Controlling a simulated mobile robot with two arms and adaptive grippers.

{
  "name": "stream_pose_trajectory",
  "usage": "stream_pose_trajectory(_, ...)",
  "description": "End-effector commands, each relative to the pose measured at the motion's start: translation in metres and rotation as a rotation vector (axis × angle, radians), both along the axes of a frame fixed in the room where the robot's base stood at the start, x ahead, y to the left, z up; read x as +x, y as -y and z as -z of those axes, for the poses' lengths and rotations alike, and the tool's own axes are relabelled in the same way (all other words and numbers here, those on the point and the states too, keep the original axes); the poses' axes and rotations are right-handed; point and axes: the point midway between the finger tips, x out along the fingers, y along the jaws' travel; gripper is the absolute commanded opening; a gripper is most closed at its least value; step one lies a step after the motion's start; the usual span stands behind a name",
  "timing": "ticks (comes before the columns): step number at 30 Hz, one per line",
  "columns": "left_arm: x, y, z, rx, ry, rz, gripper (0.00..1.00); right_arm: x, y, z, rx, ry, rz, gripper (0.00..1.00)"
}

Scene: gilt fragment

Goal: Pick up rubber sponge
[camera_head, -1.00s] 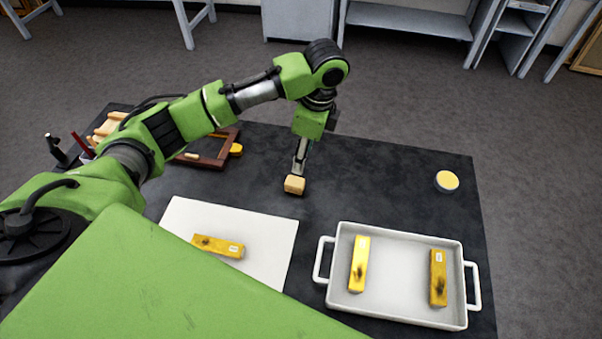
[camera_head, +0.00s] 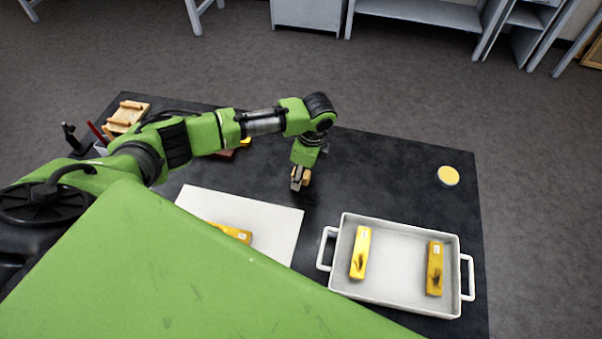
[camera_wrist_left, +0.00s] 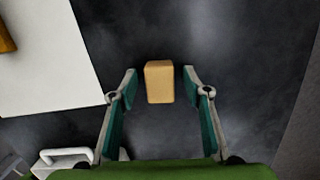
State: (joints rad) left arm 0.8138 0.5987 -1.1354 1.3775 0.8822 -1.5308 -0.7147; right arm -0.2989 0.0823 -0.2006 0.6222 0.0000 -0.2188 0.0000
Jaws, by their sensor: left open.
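The rubber sponge (camera_head: 306,177) is a small tan block on the dark tabletop, partly hidden by my left gripper in the head view. In the left wrist view the sponge (camera_wrist_left: 160,82) lies between and just beyond the fingertips, with a gap on each side. My left gripper (camera_head: 298,182) points down at the sponge; in the left wrist view its two fingers (camera_wrist_left: 159,82) are spread apart and hold nothing. My right gripper is not in view.
A white sheet (camera_head: 270,220) with a gold bar (camera_head: 236,234) lies left of the sponge. A white handled tray (camera_head: 396,292) holds two gold bars. A round yellow-topped tin (camera_head: 448,176) stands at right. Wooden pieces (camera_head: 127,115) lie at back left.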

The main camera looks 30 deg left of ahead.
Motion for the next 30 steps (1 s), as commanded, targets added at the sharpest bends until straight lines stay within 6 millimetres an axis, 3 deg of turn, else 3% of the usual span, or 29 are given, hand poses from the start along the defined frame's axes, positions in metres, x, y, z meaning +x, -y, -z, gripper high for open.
stream_pose_trajectory(5,0.000,0.000,0.000,0.000,0.000,0.001,0.44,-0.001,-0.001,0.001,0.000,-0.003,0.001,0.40)
stream_pose_trajectory(9,0.000,0.000,0.000,0.000,0.000,0.001,0.10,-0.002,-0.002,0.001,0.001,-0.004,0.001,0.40)
stream_pose_trajectory(23,0.001,0.000,-0.004,-0.001,0.000,0.000,0.10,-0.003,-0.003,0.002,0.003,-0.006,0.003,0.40)
stream_pose_trajectory(30,0.000,0.000,-0.033,-0.002,0.003,0.001,0.10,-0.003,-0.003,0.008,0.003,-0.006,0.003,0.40)
